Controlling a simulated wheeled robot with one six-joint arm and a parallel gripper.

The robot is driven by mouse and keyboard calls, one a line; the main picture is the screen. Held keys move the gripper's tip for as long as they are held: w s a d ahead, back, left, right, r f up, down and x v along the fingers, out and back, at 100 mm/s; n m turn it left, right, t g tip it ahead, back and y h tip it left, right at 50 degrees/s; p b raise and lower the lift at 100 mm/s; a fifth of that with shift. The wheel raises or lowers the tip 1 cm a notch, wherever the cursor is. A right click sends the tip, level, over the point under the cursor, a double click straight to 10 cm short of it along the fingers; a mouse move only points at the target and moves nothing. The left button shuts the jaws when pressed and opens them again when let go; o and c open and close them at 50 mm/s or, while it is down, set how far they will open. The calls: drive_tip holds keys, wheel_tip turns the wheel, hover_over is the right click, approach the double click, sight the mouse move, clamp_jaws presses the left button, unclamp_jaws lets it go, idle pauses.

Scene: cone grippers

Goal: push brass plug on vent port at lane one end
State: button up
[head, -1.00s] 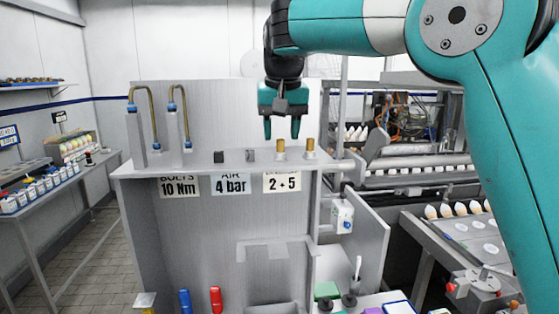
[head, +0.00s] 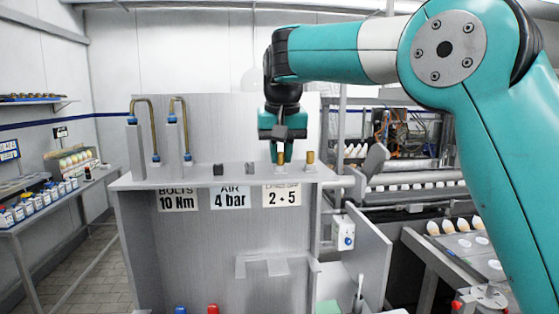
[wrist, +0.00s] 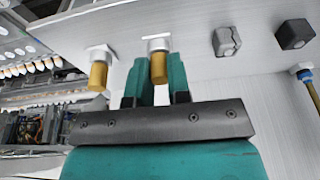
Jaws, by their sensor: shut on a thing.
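Two brass plugs stand on the right end of a grey metal shelf, each in a pale metal seat. The left brass plug (head: 281,157) is between the fingers of my gripper (head: 281,153). The wrist view shows this plug (wrist: 158,68) between the teal fingers (wrist: 157,80), which are shut on it; its pale seat (wrist: 157,45) is against the shelf. The right brass plug (head: 310,157) stands free beside my gripper, and in the wrist view (wrist: 98,76) it is left of the fingers. I cannot tell which part is the vent port.
Two small dark blocks (head: 218,169) (head: 250,168) stand left of the plugs on the shelf (head: 200,180). Two bent brass pipes (head: 184,125) rise farther left. A label reading 2 + 5 (head: 282,196) hangs below the plugs. Machinery with egg rows (head: 415,188) is at right.

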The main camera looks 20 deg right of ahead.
sight(280, 153)
drive_tip(key=shift+r+p, duration=2.5)
drive_tip(key=shift+p, duration=0.1)
